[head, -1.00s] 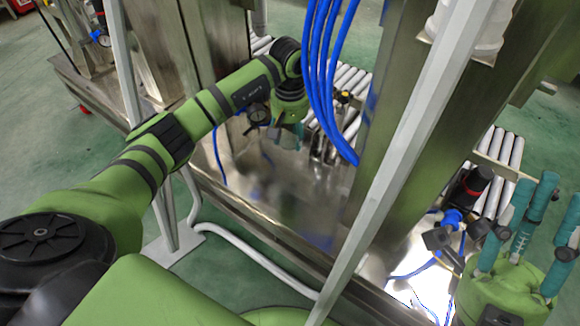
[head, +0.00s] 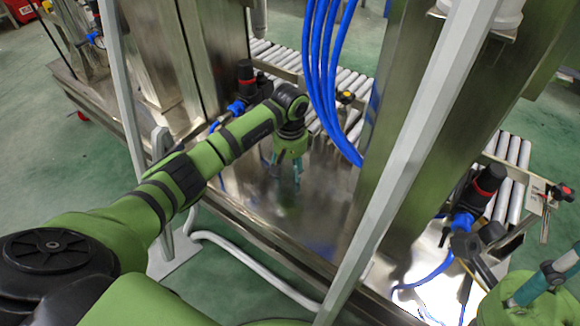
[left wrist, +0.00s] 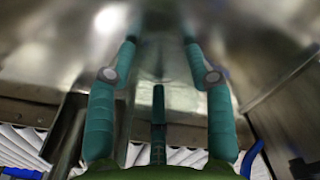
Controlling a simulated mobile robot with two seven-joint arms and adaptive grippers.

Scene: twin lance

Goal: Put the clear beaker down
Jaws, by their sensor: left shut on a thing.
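My left gripper (head: 286,178) points down over the shiny steel table (head: 245,190). In the left wrist view its teal fingers (left wrist: 162,55) stand apart, shut on the clear beaker (left wrist: 161,62). The beaker shows only as a faint see-through shape between the fingertips. In the head view I cannot make out its outline, nor whether its base touches the steel. My right gripper (head: 541,282) is at the lower right edge, partly cut off, away from the beaker, and its opening is unclear.
Blue hoses (head: 322,70) hang just right of the left gripper. A grey diagonal post (head: 405,170) and a steel column (head: 400,110) stand to the right. A roller conveyor (head: 345,80) runs behind. A black-and-red regulator (head: 246,80) stands behind my left forearm.

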